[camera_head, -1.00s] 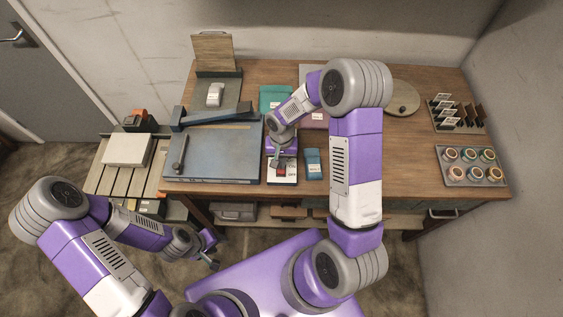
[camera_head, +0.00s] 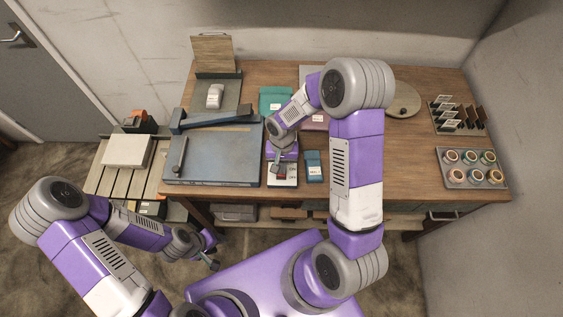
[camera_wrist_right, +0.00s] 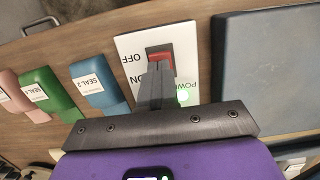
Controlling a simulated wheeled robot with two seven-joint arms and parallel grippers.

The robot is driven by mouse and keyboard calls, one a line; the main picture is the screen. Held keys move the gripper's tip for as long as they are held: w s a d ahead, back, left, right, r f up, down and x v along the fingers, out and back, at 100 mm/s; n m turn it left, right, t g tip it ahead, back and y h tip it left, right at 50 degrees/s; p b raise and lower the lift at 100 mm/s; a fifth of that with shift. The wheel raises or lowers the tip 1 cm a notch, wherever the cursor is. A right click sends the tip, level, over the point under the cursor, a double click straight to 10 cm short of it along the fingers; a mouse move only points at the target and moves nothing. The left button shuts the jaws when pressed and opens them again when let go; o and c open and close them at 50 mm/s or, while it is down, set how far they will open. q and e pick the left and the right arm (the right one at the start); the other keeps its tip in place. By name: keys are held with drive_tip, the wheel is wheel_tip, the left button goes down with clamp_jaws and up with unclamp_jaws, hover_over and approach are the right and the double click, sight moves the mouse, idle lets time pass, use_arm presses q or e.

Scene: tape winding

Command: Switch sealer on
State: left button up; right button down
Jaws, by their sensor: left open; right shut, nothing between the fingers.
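The white power panel (camera_head: 285,183) lies on the bench and shows large in the right wrist view (camera_wrist_right: 130,48). Its red rocker switch (camera_wrist_right: 159,50) sits between the printed words OFF and ON. In the head view the right gripper (camera_head: 277,170) is over the panel. My left gripper (camera_head: 212,264) is open and empty, low in front of the bench.
A blue-grey slab machine (camera_head: 215,160) with a long bar stands left of the panel. A blue pack (camera_head: 314,166) labelled SEAL 2 lies to its right, with green and pink packs beside it in the wrist view. A tray of rolls (camera_head: 470,167) is at far right.

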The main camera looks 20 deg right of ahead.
drive_tip(key=r, duration=0.2)
drive_tip(key=w+r+p, duration=0.1)
drive_tip(key=r, duration=0.1)
drive_tip(key=shift+d+r, duration=0.2)
drive_tip(key=shift+r, duration=0.15)
wheel_tip(320, 180, up, 9)
drive_tip(key=w, duration=0.1)
drive_tip(key=shift+d+f, duration=0.15)
drive_tip(key=shift+d, duration=0.15)
